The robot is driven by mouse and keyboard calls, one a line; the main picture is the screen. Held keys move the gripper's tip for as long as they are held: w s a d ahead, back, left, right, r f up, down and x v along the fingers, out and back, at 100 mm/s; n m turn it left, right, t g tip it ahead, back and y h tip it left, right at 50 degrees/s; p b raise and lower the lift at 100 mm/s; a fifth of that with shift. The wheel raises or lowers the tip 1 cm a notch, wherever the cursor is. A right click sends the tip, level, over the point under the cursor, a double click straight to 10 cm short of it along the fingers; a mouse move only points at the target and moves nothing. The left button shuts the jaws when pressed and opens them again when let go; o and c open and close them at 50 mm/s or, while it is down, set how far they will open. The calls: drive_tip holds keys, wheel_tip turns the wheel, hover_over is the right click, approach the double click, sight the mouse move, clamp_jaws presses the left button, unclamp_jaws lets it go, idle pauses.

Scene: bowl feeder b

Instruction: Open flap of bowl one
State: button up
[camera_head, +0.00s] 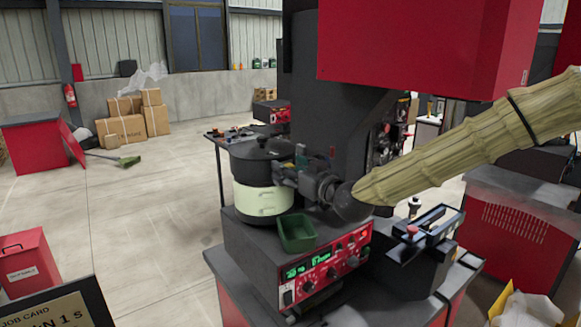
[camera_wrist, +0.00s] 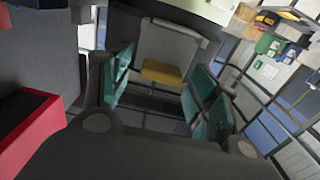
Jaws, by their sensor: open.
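The bowl feeder (camera_head: 258,203) is a cream drum with a black lidded top (camera_head: 258,150), standing on a dark base with a red control panel. My gripper (camera_head: 287,173) is at the drum's right side, close to the black upper part. In the wrist view my gripper (camera_wrist: 162,88) is open, with teal pads on both sides. A grey plate with a yellow lower strip (camera_wrist: 162,72) shows between the pads, apart from them; it may be the flap, but I cannot tell. No flap is clearly visible in the head view, where my gripper hides part of the drum.
A green tray (camera_head: 297,233) sits on the base in front of the drum. The red control panel (camera_head: 327,267) faces front. A dark machine column (camera_head: 340,110) rises behind. A dark device with a red button (camera_head: 412,230) stands at right. Open floor lies left.

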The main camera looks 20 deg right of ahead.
idle(0.3)
drive_tip(key=c, duration=1)
